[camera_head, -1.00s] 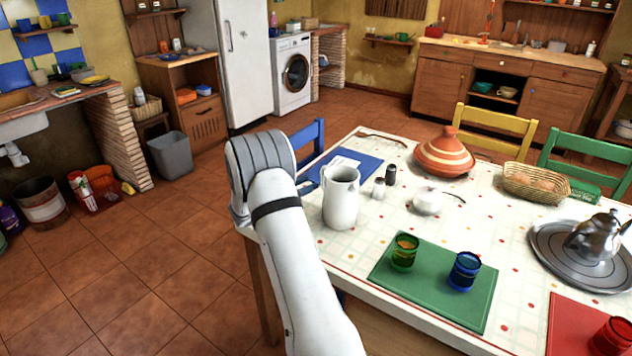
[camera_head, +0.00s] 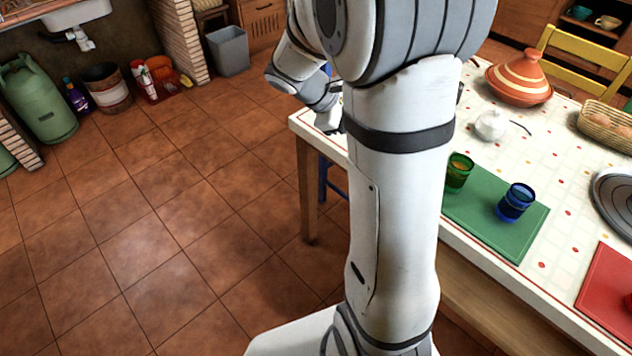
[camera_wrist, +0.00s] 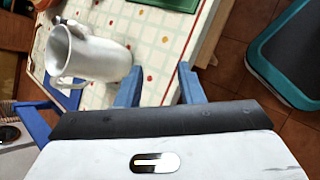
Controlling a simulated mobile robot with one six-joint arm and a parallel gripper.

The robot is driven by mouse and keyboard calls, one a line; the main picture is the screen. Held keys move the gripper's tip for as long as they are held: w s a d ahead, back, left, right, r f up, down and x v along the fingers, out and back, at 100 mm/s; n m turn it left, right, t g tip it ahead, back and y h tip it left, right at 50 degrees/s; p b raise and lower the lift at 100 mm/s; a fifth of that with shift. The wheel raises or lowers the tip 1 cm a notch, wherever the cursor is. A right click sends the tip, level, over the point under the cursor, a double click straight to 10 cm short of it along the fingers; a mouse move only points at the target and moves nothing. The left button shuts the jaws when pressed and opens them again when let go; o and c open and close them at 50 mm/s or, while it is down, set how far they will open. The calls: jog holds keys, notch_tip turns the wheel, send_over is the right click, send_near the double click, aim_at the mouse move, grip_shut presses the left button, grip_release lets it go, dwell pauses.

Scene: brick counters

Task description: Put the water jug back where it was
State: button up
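The water jug (camera_wrist: 105,58) is a pale grey-white pitcher on the white patterned table (camera_wrist: 155,40), near its edge, in the wrist view. In the head view it is hidden behind my arm. My gripper (camera_wrist: 160,86) has two blue fingers, spread apart with nothing between them. The jug is just left of the fingers in the wrist view, outside the gap. I cannot tell whether the near finger touches it. In the head view the fingers are mostly hidden by my arm.
A green mat (camera_head: 508,238) holds a green glass (camera_head: 458,173) and a blue glass (camera_head: 516,203). A white sugar pot (camera_head: 491,125), a tagine (camera_head: 520,78) and a bread basket (camera_head: 607,122) stand further back. A blue chair (camera_head: 328,180) is by the table's left side.

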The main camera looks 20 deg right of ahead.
jog(key=s+a+r+m+t+y, duration=0.1)
jog(key=s+a+m+t+y, duration=0.2)
jog(key=s+a+m+y, duration=0.5)
jog(key=s+a, duration=0.6)
jog(key=a, duration=0.1)
jog(key=shift+a+r+m+t+y, duration=0.3)
jog(key=shift+a+r+t, duration=0.05)
jog(key=shift+a+t, duration=0.05)
jog(key=shift+s+r, duration=0.1)
notch_tip(320, 180, up, 8)
jog(key=p, duration=0.7)
jog(key=shift+f, duration=0.25)
